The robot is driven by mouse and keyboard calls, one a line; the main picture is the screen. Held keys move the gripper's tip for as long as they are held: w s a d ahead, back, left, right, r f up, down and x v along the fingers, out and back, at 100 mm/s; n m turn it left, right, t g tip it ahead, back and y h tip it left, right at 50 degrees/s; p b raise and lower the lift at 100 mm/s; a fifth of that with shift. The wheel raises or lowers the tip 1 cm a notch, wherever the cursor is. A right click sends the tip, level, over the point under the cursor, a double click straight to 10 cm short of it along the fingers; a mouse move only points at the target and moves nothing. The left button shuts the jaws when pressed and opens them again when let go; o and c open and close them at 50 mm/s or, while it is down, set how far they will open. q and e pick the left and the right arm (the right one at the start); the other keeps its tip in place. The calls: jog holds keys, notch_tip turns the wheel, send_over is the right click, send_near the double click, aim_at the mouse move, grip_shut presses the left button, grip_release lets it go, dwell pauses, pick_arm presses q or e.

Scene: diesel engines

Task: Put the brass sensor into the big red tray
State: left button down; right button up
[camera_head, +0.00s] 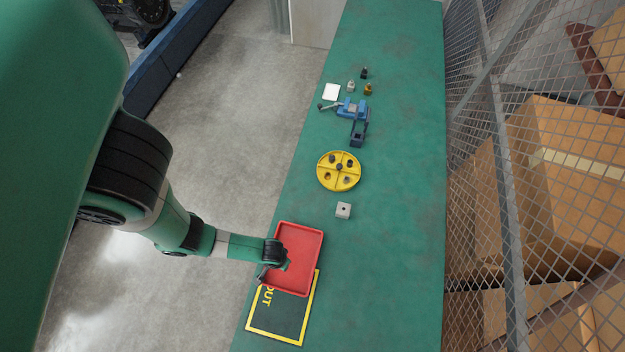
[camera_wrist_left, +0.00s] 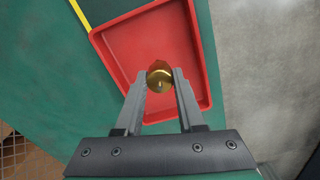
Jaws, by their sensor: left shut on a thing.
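The brass sensor (camera_wrist_left: 160,78) shows in the left wrist view between the fingertips of my left gripper (camera_wrist_left: 159,84), which is shut on it. The big red tray (camera_head: 307,238) lies on the green bench in the head view; it also shows in the left wrist view (camera_wrist_left: 118,45). My left gripper (camera_head: 268,277) is over the left part of the tray, and the sensor is in front of the tray floor in the wrist view. I cannot tell how high it is above the floor. The sensor is hidden in the head view. My right gripper is not in view.
The tray overlaps a yellow-edged mat marked OUT (camera_head: 290,322). A small brass part (camera_head: 368,89) stands beyond the vise. A wire mesh fence (camera_head: 505,190) runs along the right.

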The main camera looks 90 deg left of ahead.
pick_arm(q)
jog(key=w+a+f+b, duration=0.1)
jog(key=a+f+b, duration=0.1)
jog(key=w+a+f+b, duration=0.2)
jog(key=a+f, duration=0.1)
jog(key=w+a+f+b, duration=0.1)
jog(key=a+f+b, duration=0.1)
jog(key=a, duration=0.1)
jog(key=shift+w+a+f, duration=0.2)
jog(key=shift+w+f, duration=0.05)
jog(key=shift+w, duration=0.05)
jog(key=shift+w+a+f+b, duration=0.2)
jog(key=shift+a+f+b, duration=0.1)
jog(key=shift+a, duration=0.1)
jog(key=shift+w+a+f+b, duration=0.15)
jog(key=shift+f+b, duration=0.45)
jog(key=shift+f, duration=0.3)
jog(key=shift+a+f+b, duration=0.15)
jog(key=shift+f+b, duration=0.45)
jog(key=shift+f, duration=0.3)
jog(key=shift+f, duration=0.1)
jog(key=c, duration=0.5)
grip_release()
